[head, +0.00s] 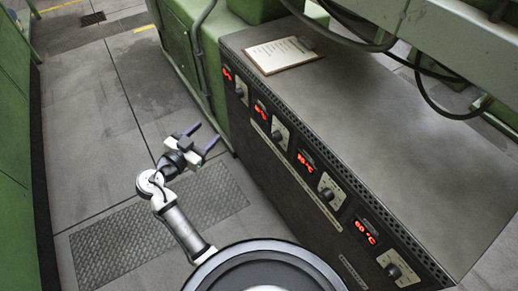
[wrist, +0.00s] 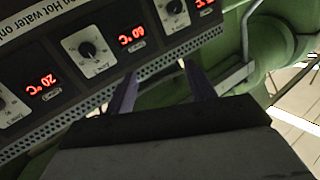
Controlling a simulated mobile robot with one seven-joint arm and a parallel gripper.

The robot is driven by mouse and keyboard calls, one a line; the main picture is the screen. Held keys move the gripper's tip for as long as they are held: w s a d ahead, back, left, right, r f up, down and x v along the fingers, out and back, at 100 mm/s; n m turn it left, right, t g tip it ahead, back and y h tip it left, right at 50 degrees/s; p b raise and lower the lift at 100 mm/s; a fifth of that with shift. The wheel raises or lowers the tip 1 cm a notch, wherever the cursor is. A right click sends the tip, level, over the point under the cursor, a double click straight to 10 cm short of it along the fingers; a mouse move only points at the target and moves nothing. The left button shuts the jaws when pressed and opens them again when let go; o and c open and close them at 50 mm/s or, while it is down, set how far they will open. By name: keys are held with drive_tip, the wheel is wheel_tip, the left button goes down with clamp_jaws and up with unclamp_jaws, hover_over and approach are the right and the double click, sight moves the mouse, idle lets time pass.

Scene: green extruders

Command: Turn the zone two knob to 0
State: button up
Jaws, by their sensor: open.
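The control panel front carries several dial knobs with red temperature displays. Counting from the far end in the head view, there is a first knob (head: 241,92), a second knob (head: 280,134), a third knob (head: 332,191) and a nearest knob (head: 396,270). I cannot read the zone labels, so I cannot tell which is zone two. The wrist view sees the panel upside down, with one full knob (wrist: 88,48) beside a display (wrist: 131,38) that seems to read 60 °C. My gripper (head: 205,137) is open and empty, its purple fingers (wrist: 160,70) apart from the panel.
A clipboard (head: 284,54) lies on the panel cabinet's grey top (head: 400,130). A green machine (head: 205,50) with pipes stands beyond the cabinet. Cables and a beam hang over the cabinet's far right. Floor (head: 90,130) left of my arm is clear, with a green wall at far left.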

sight(273, 139)
drive_tip(key=s+d+f+m+g+h, duration=0.3)
drive_tip(key=s+d+f+m+h, duration=0.15)
drive_tip(key=d+f+h, duration=0.35)
drive_tip(key=shift+y, duration=0.8)
drive_tip(key=x, duration=0.4)
drive_tip(key=p+x, duration=0.1)
drive_tip(key=x, duration=0.4)
drive_tip(key=r+p+x, duration=0.1)
drive_tip(key=x, duration=0.4)
drive_tip(key=shift+d, duration=0.2)
drive_tip(key=shift+c, duration=0.3)
drive_tip(key=c, duration=0.9)
